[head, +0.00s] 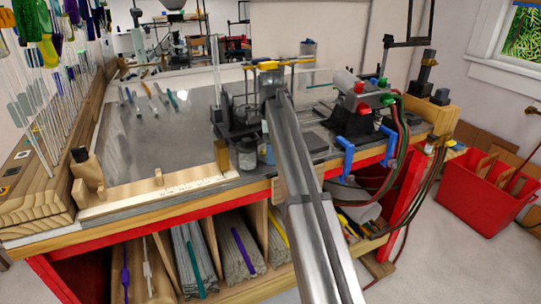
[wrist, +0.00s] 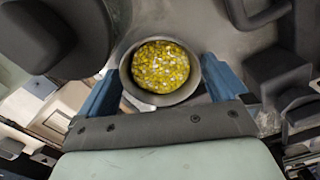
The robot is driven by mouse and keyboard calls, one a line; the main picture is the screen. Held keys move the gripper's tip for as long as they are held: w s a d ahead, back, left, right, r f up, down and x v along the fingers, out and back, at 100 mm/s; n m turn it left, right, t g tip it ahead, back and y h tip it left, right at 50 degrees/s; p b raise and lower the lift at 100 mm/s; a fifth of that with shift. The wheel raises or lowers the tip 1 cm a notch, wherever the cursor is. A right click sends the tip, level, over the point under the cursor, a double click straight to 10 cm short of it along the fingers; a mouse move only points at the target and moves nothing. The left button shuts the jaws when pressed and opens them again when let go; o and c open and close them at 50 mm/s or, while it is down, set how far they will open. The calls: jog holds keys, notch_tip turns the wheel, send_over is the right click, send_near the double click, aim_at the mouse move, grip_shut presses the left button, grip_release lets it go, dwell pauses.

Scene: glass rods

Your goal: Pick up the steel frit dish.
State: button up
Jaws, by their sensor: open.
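The steel frit dish (wrist: 126,76) is a round grey metal bowl filled with yellow granules, seen from above in the wrist view. My gripper (wrist: 163,80) is open, with one blue finger to the left of the dish and the other to its right. The dish's rim lies close to both fingers. I cannot tell whether they touch it or how far the fingertips are above the bench.
Dark equipment (wrist: 45,35) stands close at the left in the wrist view, with more dark fixtures at the right. In the head view, a small jar (head: 247,155) stands left of my arm, and a torch with red knobs (head: 362,105) stands right. The grey benchtop (head: 165,135) is clearer at left.

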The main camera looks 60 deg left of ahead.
jog(key=c, duration=1)
jog(key=shift+r, duration=0.5)
notch_tip(320, 180, up, 8)
jog(key=w+r, duration=0.3)
jog(key=w, duration=1)
jog(key=shift+s+a+f, duration=0.1)
jog(key=shift+a+f, duration=0.05)
jog(key=shift+f, duration=1.5)
jog(key=shift+s+a+f, duration=0.1)
jog(key=shift+a+f, duration=0.1)
jog(key=shift+f, duration=1.4)
jog(key=shift+s+a+f, duration=0.1)
jog(key=shift+a+f, duration=0.05)
jog(key=shift+f, duration=1.5)
